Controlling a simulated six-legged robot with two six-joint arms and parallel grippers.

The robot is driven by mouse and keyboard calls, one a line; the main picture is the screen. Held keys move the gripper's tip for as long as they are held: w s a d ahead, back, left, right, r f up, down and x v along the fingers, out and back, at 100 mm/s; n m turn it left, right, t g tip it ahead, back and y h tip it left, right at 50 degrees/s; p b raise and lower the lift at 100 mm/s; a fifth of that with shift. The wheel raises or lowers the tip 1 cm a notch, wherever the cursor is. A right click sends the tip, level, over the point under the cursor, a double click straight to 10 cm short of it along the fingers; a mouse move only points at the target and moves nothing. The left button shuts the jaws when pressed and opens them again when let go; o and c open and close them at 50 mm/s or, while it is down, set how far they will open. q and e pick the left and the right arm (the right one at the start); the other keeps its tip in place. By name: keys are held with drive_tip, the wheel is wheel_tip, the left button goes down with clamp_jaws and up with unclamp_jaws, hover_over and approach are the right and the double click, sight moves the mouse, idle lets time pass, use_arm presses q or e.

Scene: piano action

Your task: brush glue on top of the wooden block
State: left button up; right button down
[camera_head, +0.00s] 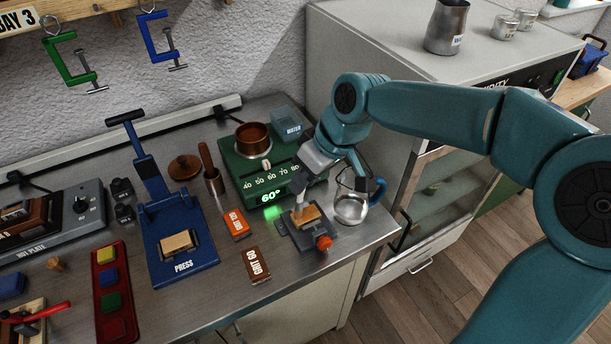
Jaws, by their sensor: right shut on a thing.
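A small wooden block (311,213) sits in a grey fixture (291,233) with a red knob (324,243), near the counter's front right. My right gripper (300,185) is directly above the block, pointing down. It is shut on a slim tool, probably the brush, mostly hidden by the fingers; its lower end is at or just over the block. I cannot tell whether it touches. A copper-coloured pot (253,135) stands on a green heater (247,166) reading 60°. Another wooden block (178,243) lies in the blue press (183,264). My left gripper is out of view.
A steel jug (350,208) with a blue handle stands close to the right of the fixture. Orange (237,223) and brown (258,264) labelled boxes lie to its left. The counter edge is just in front.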

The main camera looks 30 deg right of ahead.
drive_tip(key=shift+f+b, duration=0.6)
drive_tip(key=shift+f, duration=0.1)
drive_tip(key=d, duration=0.4)
drive_tip(key=shift+s+d, duration=0.15)
drive_tip(key=shift+d, duration=0.2)
idle(0.4)
drive_tip(key=shift+a+f, duration=0.1)
drive_tip(key=shift+a, duration=2.3)
drive_tip(key=shift+d, duration=2.4)
